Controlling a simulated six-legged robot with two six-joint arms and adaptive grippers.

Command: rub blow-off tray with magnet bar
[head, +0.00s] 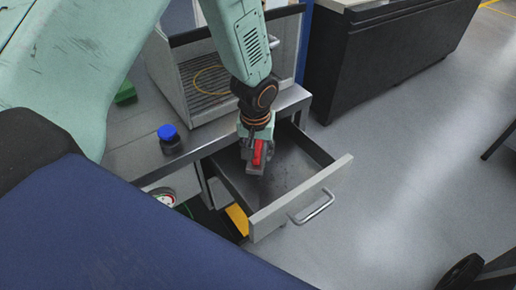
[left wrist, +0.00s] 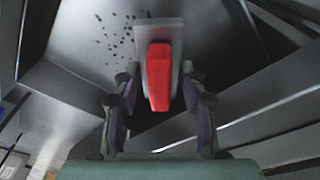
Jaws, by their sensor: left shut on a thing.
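The blow-off tray (head: 300,197) is pulled out like a drawer from under the bench, with a light front and a metal handle. Dark specks lie on its grey floor, clearest in the left wrist view (left wrist: 85,60). My left gripper (head: 257,148) reaches down into the tray and is shut on the magnet bar (head: 258,155). The bar has a red grip and a grey plate; in the left wrist view (left wrist: 158,75) the red grip sits between the fingers. The plate is low over the tray floor beside the specks; I cannot tell if it touches. My right gripper is not in view.
A blue-capped jar (head: 170,138) stands on the bench (head: 135,155) left of the tray. Behind is a grey cabinet with a slatted floor (head: 205,80). A green block (head: 125,94) lies on the bench.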

